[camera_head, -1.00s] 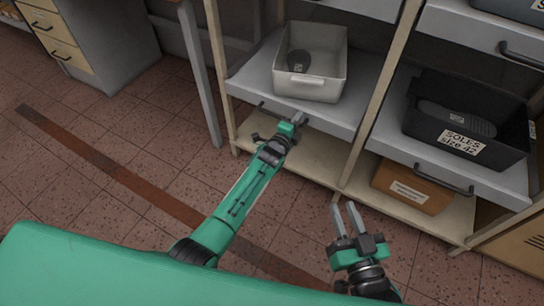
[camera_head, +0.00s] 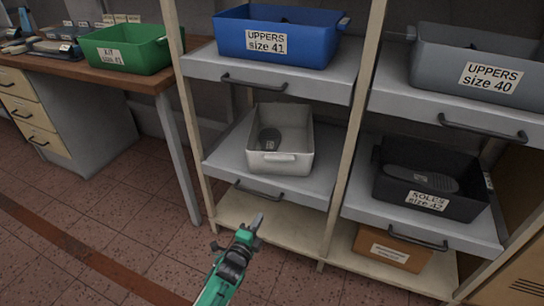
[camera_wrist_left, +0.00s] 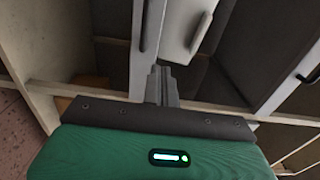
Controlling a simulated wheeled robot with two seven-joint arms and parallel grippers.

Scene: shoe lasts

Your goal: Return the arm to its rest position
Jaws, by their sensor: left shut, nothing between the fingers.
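My left gripper (camera_head: 256,222) is shut and empty, low in front of the shelf rack in the head view, below the shelf that holds the white bin. Its closed fingers (camera_wrist_left: 161,84) also show in the left wrist view, with nothing between them. My left arm comes in from the bottom edge of the head view. My right gripper is outside the head view now.
A white bin (camera_head: 281,161) with a dark sole in it stands on the middle shelf. A black soles bin (camera_head: 430,203), a blue uppers bin (camera_head: 266,44), a grey uppers bin (camera_head: 466,75) and a brown box (camera_head: 392,248) fill the rack. A green bin (camera_head: 128,55) stands on the bench. Floor at left is clear.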

